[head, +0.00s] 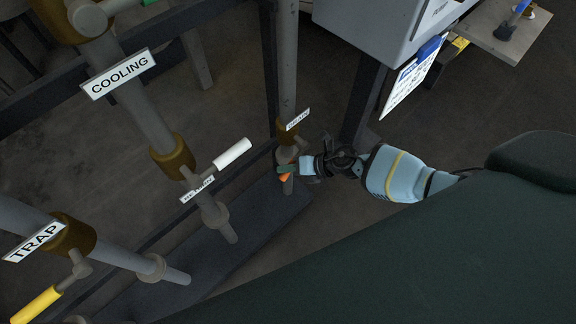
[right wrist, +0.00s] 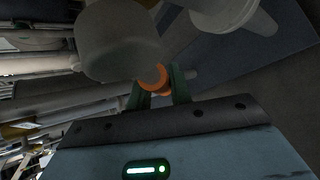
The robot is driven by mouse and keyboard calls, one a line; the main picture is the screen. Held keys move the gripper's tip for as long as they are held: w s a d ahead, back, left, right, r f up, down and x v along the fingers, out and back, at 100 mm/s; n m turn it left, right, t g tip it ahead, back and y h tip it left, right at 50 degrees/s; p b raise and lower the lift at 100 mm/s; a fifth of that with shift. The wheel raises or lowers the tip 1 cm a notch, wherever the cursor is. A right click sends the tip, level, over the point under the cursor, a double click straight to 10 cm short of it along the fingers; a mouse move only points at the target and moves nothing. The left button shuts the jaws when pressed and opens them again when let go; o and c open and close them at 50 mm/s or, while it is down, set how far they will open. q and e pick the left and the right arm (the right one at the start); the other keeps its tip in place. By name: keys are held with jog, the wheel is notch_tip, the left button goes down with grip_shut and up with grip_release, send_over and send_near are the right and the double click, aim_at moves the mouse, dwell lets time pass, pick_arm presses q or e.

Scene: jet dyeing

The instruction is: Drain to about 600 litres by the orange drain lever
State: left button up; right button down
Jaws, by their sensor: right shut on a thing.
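The orange drain lever (head: 285,176) shows in the head view on the vertical drain pipe (head: 286,70), just below the small DRAIN tag (head: 298,119). My right gripper (head: 300,171) reaches it from the right and is shut on it. In the right wrist view the round orange end of the lever (right wrist: 153,77) sits between the two dark green fingers of my right gripper (right wrist: 158,88). The gripper hides most of the lever. I see no level reading in litres. My left gripper is not in view.
A white-handled valve (head: 232,153) on the COOLING pipe and a yellow-handled valve (head: 37,304) on the TRAP pipe stand to the left. A grey cabinet (head: 385,25) with a hanging sheet (head: 411,77) is above my right arm. A small table (head: 497,32) is at the upper right.

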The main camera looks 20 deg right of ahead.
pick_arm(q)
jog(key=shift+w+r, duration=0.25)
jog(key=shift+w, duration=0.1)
pick_arm(e)
jog(key=shift+d+f, duration=0.1)
jog(key=shift+d, duration=0.1)
jog(key=c, duration=1.3)
grip_release()
pick_arm(q)
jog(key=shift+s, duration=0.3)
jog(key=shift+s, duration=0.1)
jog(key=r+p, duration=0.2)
jog(key=p, duration=0.1)
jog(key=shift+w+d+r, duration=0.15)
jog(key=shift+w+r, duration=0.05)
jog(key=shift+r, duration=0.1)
pick_arm(e)
jog(key=v, duration=0.7)
jog(key=shift+s+d+r, duration=0.1)
jog(key=shift+s+r, duration=0.15)
jog(key=shift+r, duration=0.05)
